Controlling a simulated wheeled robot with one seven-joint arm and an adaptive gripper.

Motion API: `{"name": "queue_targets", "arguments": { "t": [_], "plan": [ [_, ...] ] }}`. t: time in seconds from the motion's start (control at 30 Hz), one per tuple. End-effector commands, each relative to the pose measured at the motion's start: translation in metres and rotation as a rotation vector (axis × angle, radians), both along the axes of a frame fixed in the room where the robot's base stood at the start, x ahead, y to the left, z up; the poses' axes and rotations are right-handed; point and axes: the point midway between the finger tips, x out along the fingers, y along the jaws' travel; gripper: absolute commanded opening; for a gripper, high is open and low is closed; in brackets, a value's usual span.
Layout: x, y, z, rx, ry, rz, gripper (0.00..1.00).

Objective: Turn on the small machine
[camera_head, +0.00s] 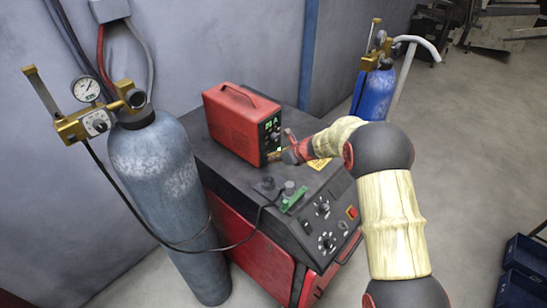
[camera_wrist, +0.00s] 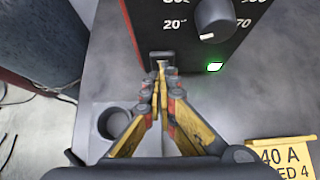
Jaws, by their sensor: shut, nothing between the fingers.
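The small machine (camera_head: 232,118) is a red box with a top handle and a black front panel, standing on the larger machine. Green lit figures show on its panel in the head view. In the wrist view its front panel (camera_wrist: 180,30) shows a grey knob, a lit green light (camera_wrist: 215,67) and a small switch-like part (camera_wrist: 163,56) at the lower edge. My gripper (camera_head: 286,153) is at the lower front of the panel. In the wrist view my gripper (camera_wrist: 161,72) is shut and empty, its fingertips at the switch-like part. I cannot tell whether they touch it.
The larger red and black machine (camera_head: 325,215) with knobs stands below. A grey gas cylinder (camera_head: 160,180) with gauge and hose stands at left, a blue cylinder (camera_head: 373,95) behind. A yellow label (camera_wrist: 285,155) lies right of my gripper. Blue crates (camera_head: 525,265) stand at right; the floor between is open.

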Motion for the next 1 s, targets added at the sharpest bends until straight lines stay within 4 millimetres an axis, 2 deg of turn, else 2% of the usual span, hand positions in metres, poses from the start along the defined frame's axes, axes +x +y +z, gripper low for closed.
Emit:
{"name": "queue_targets", "arguments": {
  "t": [0.4,0.77,1.0],
  "plan": [
    [0.000,0.000,0.016,0.001,-0.002,0.001,0.00],
    [0.000,0.000,0.017,0.000,-0.001,0.001,0.00],
    [-0.003,-0.016,0.020,0.002,-0.001,0.000,0.00]
  ]
}}
